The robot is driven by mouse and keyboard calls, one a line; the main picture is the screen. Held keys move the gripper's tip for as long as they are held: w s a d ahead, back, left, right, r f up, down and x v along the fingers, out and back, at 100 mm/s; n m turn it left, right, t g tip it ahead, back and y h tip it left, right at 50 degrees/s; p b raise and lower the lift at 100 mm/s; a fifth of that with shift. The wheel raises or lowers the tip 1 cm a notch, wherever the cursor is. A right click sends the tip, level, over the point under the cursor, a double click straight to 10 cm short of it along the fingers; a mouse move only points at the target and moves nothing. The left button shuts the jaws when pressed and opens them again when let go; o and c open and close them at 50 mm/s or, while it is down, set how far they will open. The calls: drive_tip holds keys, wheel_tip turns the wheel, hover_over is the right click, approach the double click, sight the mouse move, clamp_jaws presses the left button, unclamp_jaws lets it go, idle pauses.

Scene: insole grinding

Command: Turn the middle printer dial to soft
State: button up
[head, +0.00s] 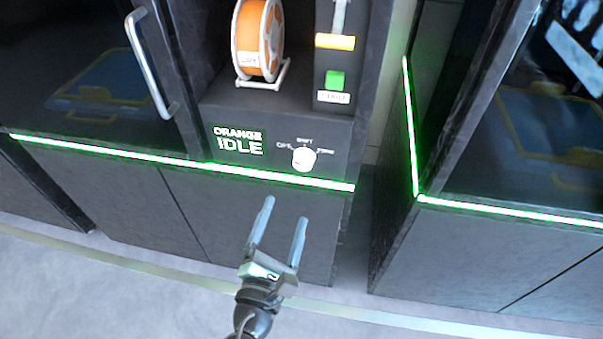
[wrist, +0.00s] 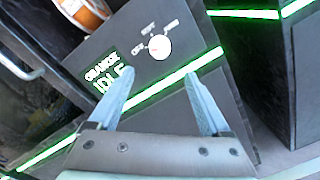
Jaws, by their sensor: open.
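The white round dial (head: 303,158) sits on the dark front panel of the printer, right of a lit display (head: 238,142) reading ORANGE IDLE. Small labels surround the dial: OFF at left, what looks like SOFT at top and FIRM at right. Its pointer direction is too small to tell. In the wrist view the dial (wrist: 160,47) shows beyond the fingertips, between their lines. My gripper (head: 286,209) is open and empty, in front of and below the panel, apart from the dial. Its two fingers also show in the wrist view (wrist: 159,75).
An orange filament spool (head: 257,40) stands above the panel. A green button (head: 335,80) and an orange-handled lever (head: 335,41) are at its right. A door handle (head: 150,62) sticks out at left. Another cabinet (head: 480,250) stands at right, past a narrow gap.

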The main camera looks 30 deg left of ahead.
sight(302, 166)
drive_tip(key=x, duration=1.2)
drive_tip(key=shift+w+r, duration=0.2)
drive_tip(key=shift+w, duration=0.25)
clamp_jaws()
